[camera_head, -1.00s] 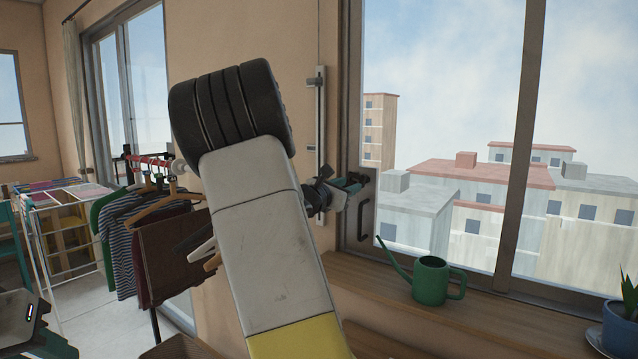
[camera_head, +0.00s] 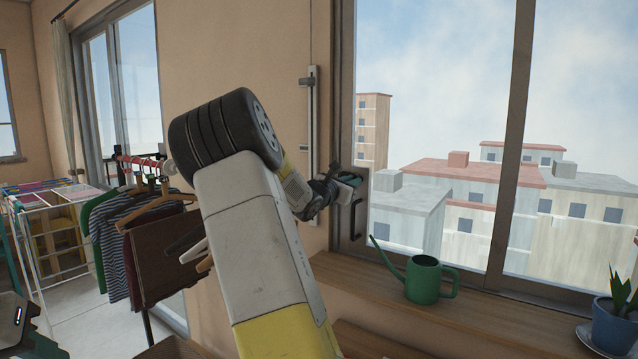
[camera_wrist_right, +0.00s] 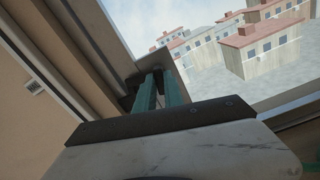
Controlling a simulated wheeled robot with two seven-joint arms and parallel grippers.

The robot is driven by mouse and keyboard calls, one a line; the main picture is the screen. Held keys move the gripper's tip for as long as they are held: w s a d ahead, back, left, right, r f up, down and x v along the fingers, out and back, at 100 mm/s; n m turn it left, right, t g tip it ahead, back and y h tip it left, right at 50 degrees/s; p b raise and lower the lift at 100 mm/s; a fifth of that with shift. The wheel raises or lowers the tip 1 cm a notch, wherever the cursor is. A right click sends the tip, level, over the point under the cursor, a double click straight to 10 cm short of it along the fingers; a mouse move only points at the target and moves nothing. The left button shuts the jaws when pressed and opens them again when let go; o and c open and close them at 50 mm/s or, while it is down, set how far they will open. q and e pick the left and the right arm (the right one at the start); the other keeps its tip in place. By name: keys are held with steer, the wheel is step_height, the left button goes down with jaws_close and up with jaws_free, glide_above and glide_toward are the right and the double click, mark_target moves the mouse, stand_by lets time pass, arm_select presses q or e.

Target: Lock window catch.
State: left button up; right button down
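My right gripper (camera_head: 347,184), with teal fingers, is at the left upright of the window frame (camera_head: 345,110), just above a dark pull handle (camera_head: 354,220). In the right wrist view its two fingers (camera_wrist_right: 158,88) run side by side with a narrow gap between them. Their tips reach dark parts (camera_wrist_right: 128,84) at the frame. The window catch cannot be made out clearly; the fingers seem to cover that spot. I cannot tell whether they touch or grip anything. Part of my left gripper (camera_head: 40,345) shows at the lower left corner, cut off, away from the window.
A green watering can (camera_head: 424,280) stands on the wooden sill (camera_head: 385,300) below the window. A potted plant (camera_head: 615,322) is at the far right. A clothes rail with garments (camera_head: 155,255) and a drying rack (camera_head: 45,225) stand at left.

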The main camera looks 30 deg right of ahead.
steer(key=shift+n, duration=1.5)
steer(key=c, duration=1.4)
jaws_free()
steer(key=shift+c, duration=0.2)
steer(key=v, duration=0.8)
steer(key=shift+d+f, duration=0.1)
